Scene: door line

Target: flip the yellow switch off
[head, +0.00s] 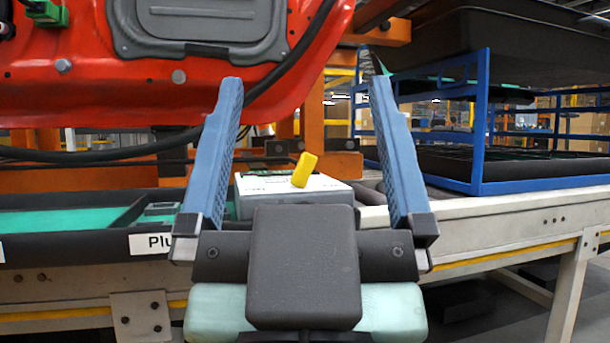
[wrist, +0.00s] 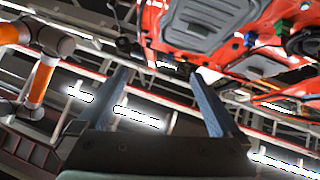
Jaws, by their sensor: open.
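The yellow switch (head: 304,170) is a small lever on top of a light grey box (head: 250,190) in the head view. It tilts a little to the right. My gripper (head: 302,85) is open and empty, with its two blue fingers spread wide and pointing up. In the picture the switch shows between the fingers, above the gripper's dark body, which hides the lower front of the box. No contact with the switch is visible. In the wrist view my gripper (wrist: 160,72) is also open with nothing between its fingers, and the switch does not show.
The box stands on a bench (head: 490,228) with a pale edge. A red door panel (head: 110,80) hangs at upper left with a black cable below it. A blue rack (head: 482,130) stands at right. A dark tray with green lining (head: 60,222) lies at left.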

